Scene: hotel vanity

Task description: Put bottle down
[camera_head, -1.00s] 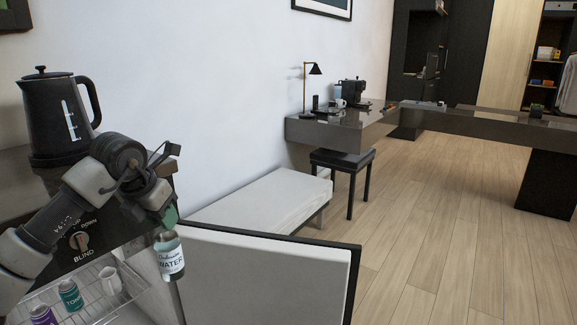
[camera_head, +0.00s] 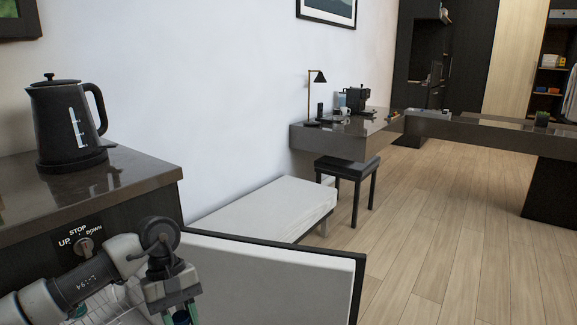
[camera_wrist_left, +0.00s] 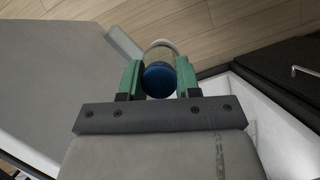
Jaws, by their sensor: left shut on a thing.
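The bottle is held upside-down to my wrist camera's line of sight, so its blue cap (camera_wrist_left: 158,80) shows between the two green fingers in the left wrist view. In the head view only a small part of the bottle (camera_head: 181,318) shows at the bottom edge; its label and base are out of frame. My left gripper (camera_head: 180,311) is shut on the bottle, pointing down below the counter top, beside the open fridge door (camera_head: 285,272). I cannot tell whether the bottle touches anything. My right gripper is not in view.
A black kettle (camera_head: 66,125) stands on the dark counter (camera_head: 110,190) at left. Below it, a wire rack (camera_head: 105,302) is partly hidden by my arm. A white bench (camera_head: 265,208), black stool (camera_head: 347,170) and desk (camera_head: 340,140) stand farther back. Wooden floor at right is clear.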

